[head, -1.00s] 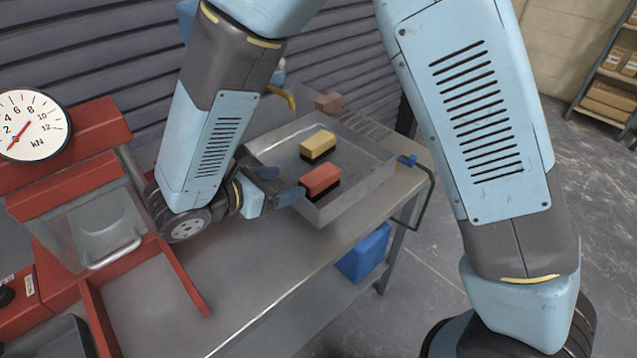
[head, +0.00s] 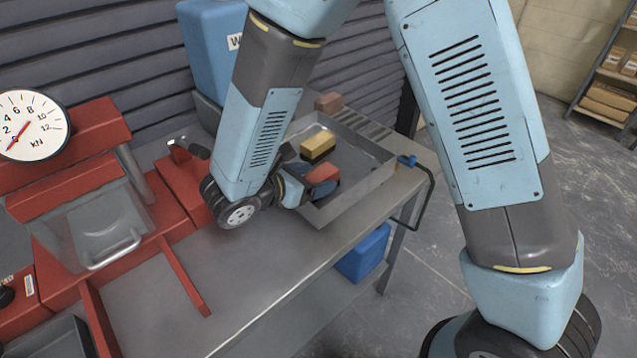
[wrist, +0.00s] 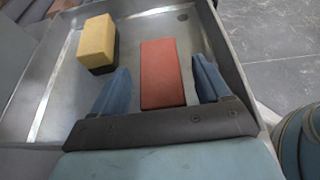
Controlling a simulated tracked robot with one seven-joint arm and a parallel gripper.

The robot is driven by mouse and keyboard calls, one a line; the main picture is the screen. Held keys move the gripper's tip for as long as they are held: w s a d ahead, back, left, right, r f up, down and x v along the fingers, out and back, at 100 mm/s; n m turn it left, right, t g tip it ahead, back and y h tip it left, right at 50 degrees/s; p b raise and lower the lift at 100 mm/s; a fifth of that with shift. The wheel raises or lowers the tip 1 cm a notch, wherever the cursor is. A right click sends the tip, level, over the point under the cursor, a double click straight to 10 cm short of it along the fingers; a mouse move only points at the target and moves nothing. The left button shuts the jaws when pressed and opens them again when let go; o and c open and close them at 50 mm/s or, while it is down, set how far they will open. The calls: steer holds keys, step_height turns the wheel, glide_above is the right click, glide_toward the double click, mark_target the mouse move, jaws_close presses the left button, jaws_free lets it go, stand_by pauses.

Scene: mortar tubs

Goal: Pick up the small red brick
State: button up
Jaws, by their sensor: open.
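The small red brick (wrist: 162,75) lies in the metal tray (wrist: 58,72) in the wrist view. My gripper (wrist: 160,85) is open, with one blue finger on each side of the brick and a visible gap to both. In the head view the red brick (head: 322,174) is partly covered by my gripper (head: 318,186). A yellow brick with a dark lower part (head: 318,144) lies in the same tray, farther back; in the wrist view it sits left of the red brick.
The tray stands on a metal bench (head: 250,270). A red test machine with a dial (head: 32,125) stands at the left. A blue container (head: 212,50) is behind my arm. A reddish brick (head: 328,102) lies beyond the tray. A blue box (head: 363,253) is below the bench.

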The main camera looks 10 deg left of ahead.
steer(key=c, duration=1.3)
steer(key=shift+c, duration=0.3)
steer(key=shift+r, duration=0.15)
